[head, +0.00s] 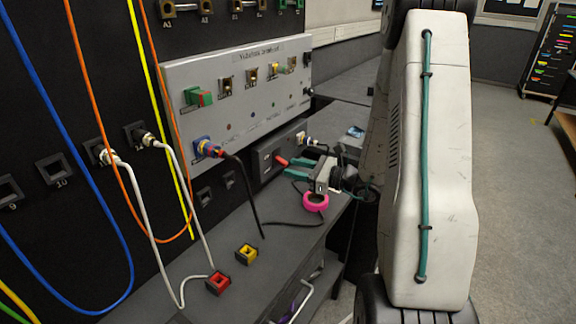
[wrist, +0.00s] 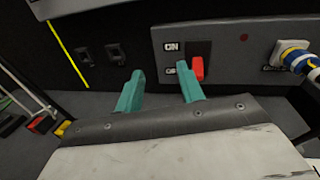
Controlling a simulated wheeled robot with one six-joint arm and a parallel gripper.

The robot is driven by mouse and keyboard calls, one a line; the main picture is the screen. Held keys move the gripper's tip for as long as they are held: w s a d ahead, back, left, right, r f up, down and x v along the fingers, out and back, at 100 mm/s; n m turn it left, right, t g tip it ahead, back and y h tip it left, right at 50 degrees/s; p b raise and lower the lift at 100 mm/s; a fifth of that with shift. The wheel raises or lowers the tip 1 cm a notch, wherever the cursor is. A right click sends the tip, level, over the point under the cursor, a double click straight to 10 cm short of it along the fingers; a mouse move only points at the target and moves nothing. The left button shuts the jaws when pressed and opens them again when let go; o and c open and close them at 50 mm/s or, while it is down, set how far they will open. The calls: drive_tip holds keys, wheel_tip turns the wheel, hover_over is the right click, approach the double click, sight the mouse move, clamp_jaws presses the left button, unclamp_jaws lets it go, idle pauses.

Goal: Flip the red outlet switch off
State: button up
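The red outlet switch (wrist: 197,68) is a red lever in a dark slot on a grey outlet box (wrist: 226,48). In the wrist view the lever shows at the lower part of the slot, about level with the partly covered lower label, below the "ON" label (wrist: 171,46). It sticks out, so I cannot tell its exact angle. In the head view the red lever (head: 281,161) shows on the box front. My gripper (wrist: 161,74) has teal fingers spread apart with nothing between them. The right finger is just left of and below the lever; contact is unclear. The gripper also shows in the head view (head: 282,172).
A blue-and-yellow plug (wrist: 296,60) is in the box right of the switch. A pink ring (head: 316,202) shows near my wrist. Red (head: 219,282) and yellow (head: 246,253) square blocks sit on the grey ledge. A black cable (head: 254,195) hangs left of the gripper.

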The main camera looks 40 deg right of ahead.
sight(287, 164)
drive_tip(key=d+f+m+h, duration=0.1)
drive_tip(key=d+f+m+t+h, duration=0.1)
drive_tip(key=d, duration=0.1)
drive_tip(key=d+f, duration=0.1)
drive_tip(key=shift+d+m+t+h, duration=0.15)
drive_tip(key=shift+m+t+h, duration=0.15)
drive_tip(key=shift+m+h, duration=0.1)
drive_tip(key=shift+w+d+f, duration=0.15)
drive_tip(key=shift+d+f, duration=0.1)
drive_tip(key=x, duration=0.7)
drive_tip(key=shift+w, duration=0.25)
clamp_jaws()
